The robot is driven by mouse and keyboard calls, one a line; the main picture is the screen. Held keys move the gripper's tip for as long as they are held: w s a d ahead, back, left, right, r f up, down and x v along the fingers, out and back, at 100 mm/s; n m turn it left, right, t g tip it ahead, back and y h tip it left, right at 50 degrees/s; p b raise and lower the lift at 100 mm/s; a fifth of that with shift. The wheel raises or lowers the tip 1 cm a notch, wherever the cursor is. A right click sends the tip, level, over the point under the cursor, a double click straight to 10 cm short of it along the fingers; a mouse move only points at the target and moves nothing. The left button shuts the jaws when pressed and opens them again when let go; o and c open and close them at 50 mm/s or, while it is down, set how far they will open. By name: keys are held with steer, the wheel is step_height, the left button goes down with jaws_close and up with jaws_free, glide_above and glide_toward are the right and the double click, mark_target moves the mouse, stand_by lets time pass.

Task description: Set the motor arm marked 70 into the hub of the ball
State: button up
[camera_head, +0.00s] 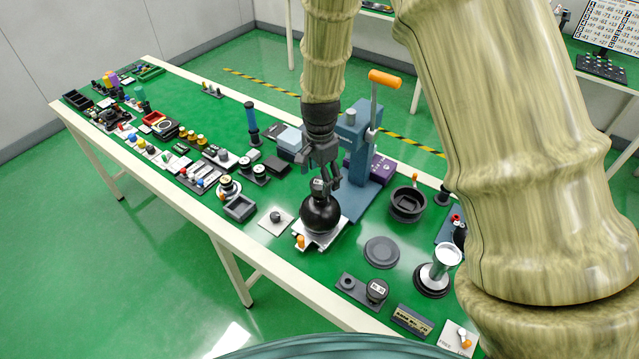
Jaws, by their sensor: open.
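The black ball (320,216) sits on a white plate fixture with an orange knob (300,241) at its front left. A small dark grey piece with a pale label (319,186) stands upright at the top of the ball. It looks like a motor arm, but its mark is too small to read. I cannot tell how deep it sits in the hub. My gripper (327,181) points down right over the ball, open, with its fingers beside this piece. A similar dark round piece with a pale label (377,290) stands in a grey holder at front right; its mark is unclear too.
A blue press (356,150) with an orange-handled lever stands close behind the ball. A dark round cup (407,204), a grey disc (381,252) and a silver cylinder (446,257) are to the right. Many small parts crowd the green bench's left side.

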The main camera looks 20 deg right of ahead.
mark_target(320, 183)
step_height(320, 183, up, 8)
steer(key=shift+f, duration=0.15)
stand_by(0.6)
